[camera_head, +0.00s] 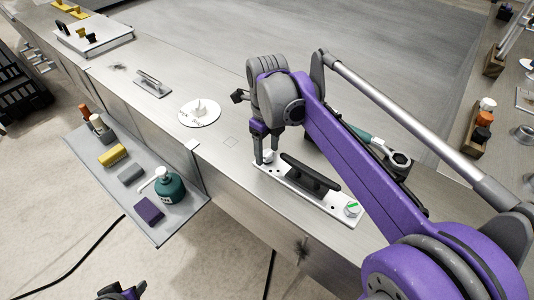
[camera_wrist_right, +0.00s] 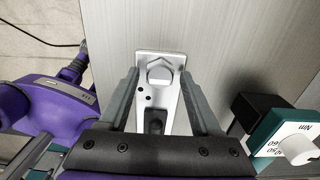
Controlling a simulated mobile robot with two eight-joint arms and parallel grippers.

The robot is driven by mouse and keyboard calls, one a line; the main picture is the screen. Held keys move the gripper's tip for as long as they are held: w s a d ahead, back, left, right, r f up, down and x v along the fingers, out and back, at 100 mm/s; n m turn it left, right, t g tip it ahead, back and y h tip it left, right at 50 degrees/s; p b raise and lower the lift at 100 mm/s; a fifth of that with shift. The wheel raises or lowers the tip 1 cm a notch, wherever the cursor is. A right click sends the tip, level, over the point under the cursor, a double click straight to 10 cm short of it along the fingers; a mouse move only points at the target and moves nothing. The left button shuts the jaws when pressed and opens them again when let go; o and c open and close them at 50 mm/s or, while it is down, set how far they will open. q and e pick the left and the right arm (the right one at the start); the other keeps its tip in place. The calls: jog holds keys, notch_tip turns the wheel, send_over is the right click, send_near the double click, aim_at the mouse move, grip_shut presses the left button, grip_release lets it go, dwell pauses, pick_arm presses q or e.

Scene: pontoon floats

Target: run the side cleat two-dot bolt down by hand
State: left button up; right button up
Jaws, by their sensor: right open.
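The side cleat is a pale plate (camera_head: 330,203) with a black horn cleat (camera_head: 311,176) on the metal deck edge. A hex-headed bolt (camera_head: 268,156) stands at its left end. In the right wrist view the bolt (camera_wrist_right: 160,72) shows at the plate's far end, with two dark dots on the plate (camera_wrist_right: 171,106) near it. My right gripper (camera_head: 265,160) is open, fingers pointing down on either side of the bolt. In the wrist view the fingers (camera_wrist_right: 161,78) flank it with gaps. A second bolt (camera_head: 351,209) with a green mark is at the right end. My left gripper (camera_head: 124,291) shows partly at the bottom edge.
A teal-handled wrench (camera_head: 399,160) lies behind the cleat, under my right arm. A side shelf (camera_head: 172,227) holds a teal pump bottle (camera_head: 170,188) and several blocks. A white disc (camera_head: 200,113) and a small cleat (camera_head: 152,84) sit further left on the deck.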

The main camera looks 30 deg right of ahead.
jog(key=n, duration=0.5)
jog(key=shift+n, duration=0.3)
jog(key=n, duration=1.8)
jog(key=shift+n, duration=0.3)
jog(key=n, duration=0.3)
jog(key=shift+n, duration=0.4)
jog(key=n, duration=0.8)
